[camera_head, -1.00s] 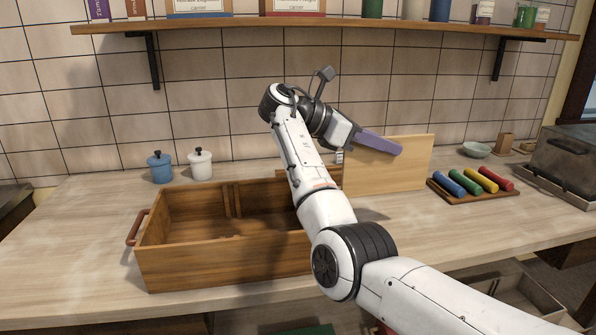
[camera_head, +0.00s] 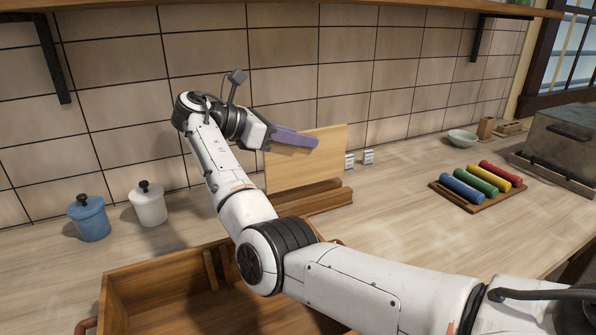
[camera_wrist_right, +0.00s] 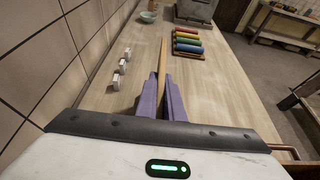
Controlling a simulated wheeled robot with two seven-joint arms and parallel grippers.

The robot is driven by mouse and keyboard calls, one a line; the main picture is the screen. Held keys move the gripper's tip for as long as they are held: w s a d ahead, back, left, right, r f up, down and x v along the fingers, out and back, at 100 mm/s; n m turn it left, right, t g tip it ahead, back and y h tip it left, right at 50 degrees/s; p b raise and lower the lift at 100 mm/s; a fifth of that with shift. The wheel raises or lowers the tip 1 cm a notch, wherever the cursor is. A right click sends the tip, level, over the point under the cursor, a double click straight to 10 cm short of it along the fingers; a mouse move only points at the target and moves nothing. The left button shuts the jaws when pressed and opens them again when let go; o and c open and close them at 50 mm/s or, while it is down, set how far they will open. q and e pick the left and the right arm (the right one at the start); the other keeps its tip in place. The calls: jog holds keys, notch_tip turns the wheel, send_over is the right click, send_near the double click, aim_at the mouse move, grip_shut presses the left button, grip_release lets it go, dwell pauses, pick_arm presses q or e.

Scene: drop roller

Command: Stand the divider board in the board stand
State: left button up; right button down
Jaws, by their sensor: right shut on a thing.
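The divider board (camera_head: 325,155) is a flat, pale wooden panel, held upright. My right gripper (camera_head: 294,138), with purple fingers, is shut on its upper part. In the right wrist view the board (camera_wrist_right: 162,62) shows as a thin edge between the purple fingers (camera_wrist_right: 162,95). The board stand (camera_head: 332,203), a low brown wooden block, lies on the counter directly below the board in the head view. My arm hides its left part. I cannot tell whether the board's lower edge is in the slot or just above it. My left gripper is not in view.
An open wooden crate (camera_head: 118,290) stands in front. A blue jar (camera_head: 88,218) and a white jar (camera_head: 149,206) are at left. A tray (camera_head: 468,204) with several coloured rollers, a bowl (camera_head: 462,138) and a grey metal box (camera_head: 562,145) are at right.

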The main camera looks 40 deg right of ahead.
aim_at(301, 185)
jog(key=shift+f, duration=0.9)
notch_tip(301, 185, down, 4)
jog(key=shift+r, duration=0.1)
jog(key=c, duration=1.9)
grip_release()
